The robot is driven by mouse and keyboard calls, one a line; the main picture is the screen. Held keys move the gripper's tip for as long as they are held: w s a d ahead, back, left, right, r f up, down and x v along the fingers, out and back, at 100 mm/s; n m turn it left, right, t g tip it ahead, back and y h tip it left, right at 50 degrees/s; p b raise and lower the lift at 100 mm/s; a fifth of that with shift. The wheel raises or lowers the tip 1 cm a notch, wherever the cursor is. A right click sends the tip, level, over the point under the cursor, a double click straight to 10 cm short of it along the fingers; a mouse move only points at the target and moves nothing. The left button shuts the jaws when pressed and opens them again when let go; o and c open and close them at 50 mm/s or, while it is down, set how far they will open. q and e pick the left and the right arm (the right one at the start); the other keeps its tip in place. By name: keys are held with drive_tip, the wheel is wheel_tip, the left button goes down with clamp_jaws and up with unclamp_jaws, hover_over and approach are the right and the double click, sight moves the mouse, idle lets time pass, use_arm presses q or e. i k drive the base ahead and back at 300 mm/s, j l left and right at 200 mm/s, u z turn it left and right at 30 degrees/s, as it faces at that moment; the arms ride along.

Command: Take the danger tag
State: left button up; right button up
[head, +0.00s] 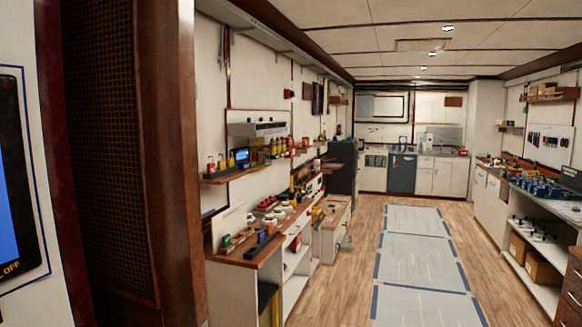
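I cannot make out a danger tag in the head view. Small red and yellow items, too small to name for sure, stand on a wall shelf (222,178) at centre left. More small red, white, green and blue items lie on the wooden-topped counter (238,256) below it. Whether a tag is among them cannot be told at this distance. Neither of my grippers is in view.
A brown wooden post (171,150) and a dark screen panel (8,180) fill the near left. A wood-floor aisle with grey mats (425,262) runs clear to white cabinets (434,176) at the back. A cluttered workbench (562,208) lines the right.

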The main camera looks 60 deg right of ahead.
sight(211, 166)
drive_tip(key=i+l+z, duration=0.1)
drive_tip(key=l+z, duration=0.3)
drive_tip(key=i+l+z, duration=0.2)
drive_tip(key=l+z, duration=0.25)
drive_tip(key=i+l, duration=0.25)
drive_tip(key=l, duration=0.15)
drive_tip(key=i+l+z, duration=0.15)
drive_tip(key=i+l, duration=0.15)
drive_tip(key=l, duration=0.15)
drive_tip(key=i+l, duration=0.1)
drive_tip(key=l, duration=0.3)
drive_tip(key=i+l, duration=0.1)
drive_tip(key=l, duration=0.3)
drive_tip(key=i+l+u, duration=0.15)
drive_tip(key=i+l, duration=0.4)
drive_tip(key=i+j+u, duration=0.1)
drive_tip(key=i, duration=0.8)
